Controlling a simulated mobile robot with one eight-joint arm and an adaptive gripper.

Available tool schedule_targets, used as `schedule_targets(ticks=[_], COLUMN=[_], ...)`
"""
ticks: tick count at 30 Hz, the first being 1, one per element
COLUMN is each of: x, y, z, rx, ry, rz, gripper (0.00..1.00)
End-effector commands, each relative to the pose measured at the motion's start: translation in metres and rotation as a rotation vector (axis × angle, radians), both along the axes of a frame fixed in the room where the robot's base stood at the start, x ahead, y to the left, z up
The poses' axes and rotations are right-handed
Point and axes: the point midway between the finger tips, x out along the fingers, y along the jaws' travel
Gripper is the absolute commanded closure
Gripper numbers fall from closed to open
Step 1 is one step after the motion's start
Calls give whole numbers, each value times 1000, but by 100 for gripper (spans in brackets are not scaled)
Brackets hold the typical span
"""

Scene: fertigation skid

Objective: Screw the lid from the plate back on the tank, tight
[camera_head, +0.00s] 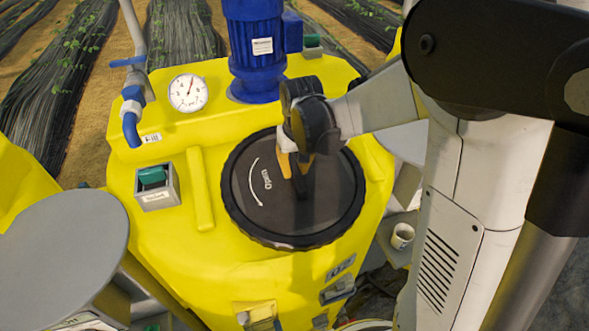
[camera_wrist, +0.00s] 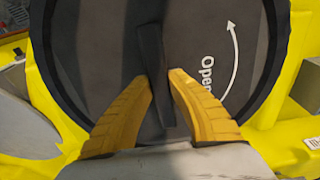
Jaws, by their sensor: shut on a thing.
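The black round lid (camera_head: 330,205) has a ribbed rim, a white curved arrow and the word "Open" on its face. It sits on top of the yellow tank (camera_head: 218,240), over its opening. Whether it is threaded tight cannot be told. My gripper (camera_head: 298,172) comes down from above onto the lid's middle. Its yellow fingers are shut on the lid's raised bar handle. In the wrist view my gripper (camera_wrist: 162,85) has one finger on each side of the handle of the lid (camera_wrist: 95,60). A grey round plate (camera_head: 60,258) at the left is bare where it shows.
A blue motor (camera_head: 253,45) stands on the tank behind the lid. A pressure gauge (camera_head: 188,92), a blue pipe valve (camera_head: 133,105) and a green switch box (camera_head: 154,183) are to the left. A white cup (camera_head: 402,235) stands at the right.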

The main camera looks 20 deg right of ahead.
Motion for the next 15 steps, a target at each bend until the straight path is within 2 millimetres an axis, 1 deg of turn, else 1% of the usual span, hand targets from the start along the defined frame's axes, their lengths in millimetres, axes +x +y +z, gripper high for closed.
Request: schedule_targets(ticks=[11, 12, 13, 14, 15], x=[0, 0, 0, 0, 0], y=[0, 0, 0, 0, 0], z=[0, 0, 0, 0, 0], rx=[0, 0, 0, 0, 0], ry=[0, 0, 0, 0, 0], rz=[0, 0, 0, 0, 0], gripper=[100, 70, 61, 59, 59])
